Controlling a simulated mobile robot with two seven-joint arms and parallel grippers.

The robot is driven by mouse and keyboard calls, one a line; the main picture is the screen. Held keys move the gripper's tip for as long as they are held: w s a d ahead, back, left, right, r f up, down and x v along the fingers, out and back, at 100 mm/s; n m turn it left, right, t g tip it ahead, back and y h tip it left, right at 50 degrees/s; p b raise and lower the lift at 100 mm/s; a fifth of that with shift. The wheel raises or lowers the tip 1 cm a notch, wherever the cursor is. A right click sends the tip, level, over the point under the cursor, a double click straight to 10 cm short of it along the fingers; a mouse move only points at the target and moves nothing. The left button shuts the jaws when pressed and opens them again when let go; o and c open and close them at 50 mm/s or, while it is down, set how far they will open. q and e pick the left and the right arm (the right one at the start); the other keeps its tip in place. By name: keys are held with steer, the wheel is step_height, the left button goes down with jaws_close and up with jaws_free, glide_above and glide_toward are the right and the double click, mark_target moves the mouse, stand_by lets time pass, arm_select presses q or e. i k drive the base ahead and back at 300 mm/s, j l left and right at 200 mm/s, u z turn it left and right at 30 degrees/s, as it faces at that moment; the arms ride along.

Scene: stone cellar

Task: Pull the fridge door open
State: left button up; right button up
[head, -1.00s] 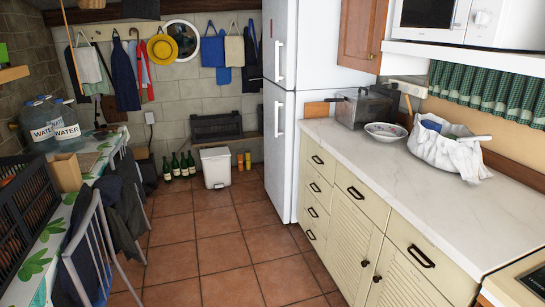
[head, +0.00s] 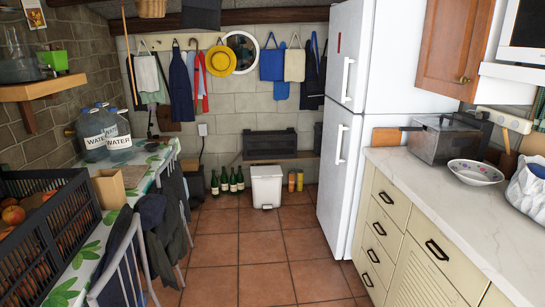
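The white fridge (head: 392,115) stands at the right of the middle in the head view, at the far end of the counter. Its upper door (head: 347,50) and lower door (head: 341,180) face left and both look shut. A white vertical handle (head: 347,80) is on the upper door, and another handle (head: 339,145) is on the lower door. Neither of my grippers shows in the head view.
A counter with drawers (head: 430,190) runs along the right, bearing a metal box and a bowl (head: 475,173). A table with a black crate (head: 45,235) and chairs with dark clothes (head: 165,225) line the left. Tiled floor (head: 265,250) between is clear. A white bin (head: 266,187) stands at the back.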

mark_target(342, 128)
steer(key=i, duration=1.65)
steer(key=i+z, duration=0.25)
steer(key=i, duration=0.2)
steer(key=i+j+z, duration=0.55)
steer(key=i, duration=0.3)
steer(key=l, duration=0.1)
